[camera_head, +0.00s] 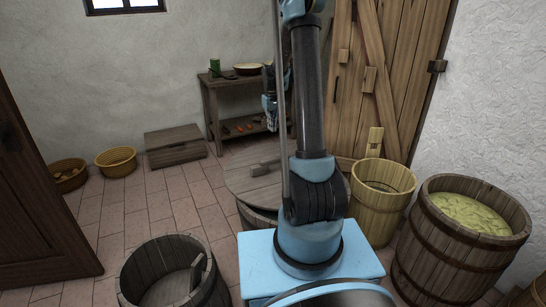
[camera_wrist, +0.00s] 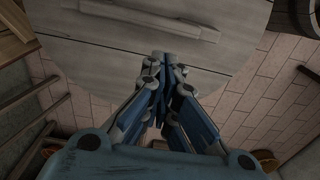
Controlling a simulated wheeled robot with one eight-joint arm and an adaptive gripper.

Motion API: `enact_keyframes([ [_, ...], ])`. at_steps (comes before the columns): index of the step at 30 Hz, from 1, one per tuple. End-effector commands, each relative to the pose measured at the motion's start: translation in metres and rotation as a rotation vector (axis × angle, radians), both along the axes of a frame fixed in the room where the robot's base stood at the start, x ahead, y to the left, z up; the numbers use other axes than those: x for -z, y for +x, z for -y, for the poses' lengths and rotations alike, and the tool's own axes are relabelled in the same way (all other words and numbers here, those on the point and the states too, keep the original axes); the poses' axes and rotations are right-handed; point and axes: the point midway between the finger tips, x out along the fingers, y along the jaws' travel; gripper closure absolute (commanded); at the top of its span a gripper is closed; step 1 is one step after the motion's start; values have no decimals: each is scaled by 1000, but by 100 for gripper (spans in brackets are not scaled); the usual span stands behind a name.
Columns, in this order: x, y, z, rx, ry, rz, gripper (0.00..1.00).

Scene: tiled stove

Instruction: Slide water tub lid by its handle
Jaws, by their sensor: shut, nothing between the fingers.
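The water tub (camera_head: 259,219) stands at mid-floor, partly hidden behind my arm. Its round plank lid (camera_head: 245,182) lies over the top and carries a wooden bar handle (camera_head: 264,168). In the wrist view the lid (camera_wrist: 110,54) fills the upper middle, with its handle (camera_wrist: 140,22) running across near the top edge. My gripper (camera_head: 271,124) is seen from the side, above the lid's far part in the picture. In the wrist view my gripper (camera_wrist: 166,60) has its fingertips together, empty and apart from the handle. Whether the fingertips touch the lid cannot be told.
An open wooden bucket (camera_head: 132,284) stands front left. A pale bucket (camera_head: 372,218) and a full barrel (camera_head: 429,247) stand at right. A shelf table (camera_head: 210,107), a low chest (camera_head: 175,153) and a yellow basket (camera_head: 117,165) line the back. Tiled floor is clear at left.

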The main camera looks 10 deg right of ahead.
Motion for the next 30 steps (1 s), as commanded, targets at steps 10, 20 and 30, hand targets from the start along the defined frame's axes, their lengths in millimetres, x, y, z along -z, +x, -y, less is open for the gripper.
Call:
enact_keyframes([
  [10,65,56,-1,-35,0,-24,100],
  [20,90,64,-1,-42,-1,-28,100],
  [30,143,64,-1,-41,-1,-28,100],
])
